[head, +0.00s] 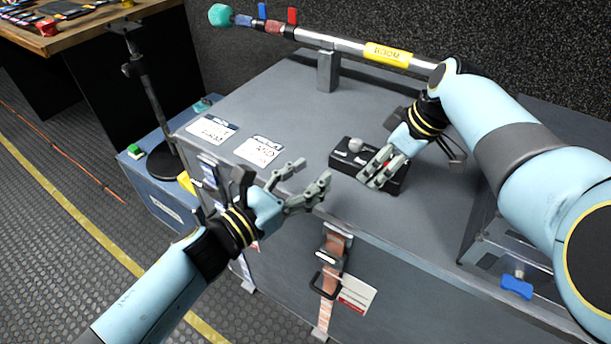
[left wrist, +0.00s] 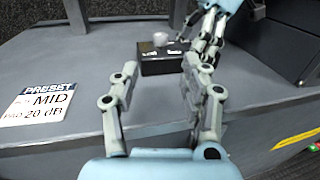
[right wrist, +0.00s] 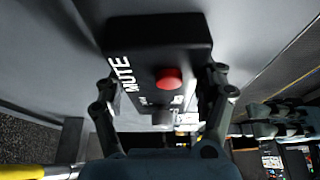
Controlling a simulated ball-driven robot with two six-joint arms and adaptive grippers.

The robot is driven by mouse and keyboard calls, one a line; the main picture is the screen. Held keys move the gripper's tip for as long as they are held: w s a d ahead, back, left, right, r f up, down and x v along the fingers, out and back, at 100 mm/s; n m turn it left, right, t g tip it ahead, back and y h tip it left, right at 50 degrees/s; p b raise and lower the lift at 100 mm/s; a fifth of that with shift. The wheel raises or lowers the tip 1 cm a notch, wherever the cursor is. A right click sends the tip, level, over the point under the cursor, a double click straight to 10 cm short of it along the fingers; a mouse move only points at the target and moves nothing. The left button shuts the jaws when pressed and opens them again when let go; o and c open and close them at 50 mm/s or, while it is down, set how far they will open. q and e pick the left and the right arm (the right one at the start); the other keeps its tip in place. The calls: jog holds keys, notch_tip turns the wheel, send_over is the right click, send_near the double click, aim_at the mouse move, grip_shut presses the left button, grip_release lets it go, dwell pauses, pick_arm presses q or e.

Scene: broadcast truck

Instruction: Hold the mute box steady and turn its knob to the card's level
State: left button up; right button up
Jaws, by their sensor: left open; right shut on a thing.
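The black mute box (head: 341,158) lies on the grey case top with a pale round knob (head: 356,145) on its upper face. My right gripper (head: 380,170) is shut on the box's right end, one finger along each side in the right wrist view (right wrist: 160,90). That view shows the word MUTE, a red button (right wrist: 168,78) and the knob (right wrist: 162,118). My left gripper (head: 312,172) is open and empty, left of and nearer than the box, not touching it. A white card (left wrist: 45,100) reads PRESET, MID, PAD 20 dB. Where the knob points is unclear.
A second white card (head: 212,130) lies left of the card (head: 258,150) on the case top. A boom pole (head: 340,44) with a yellow BOOM label runs across the back on a post (head: 327,72). The case top between cards and box is clear.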

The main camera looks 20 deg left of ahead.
aim_at(355, 141)
pick_arm(q)
jog(key=shift+o, duration=0.3)
jog(key=shift+s+a, duration=0.1)
jog(key=shift+s, duration=0.05)
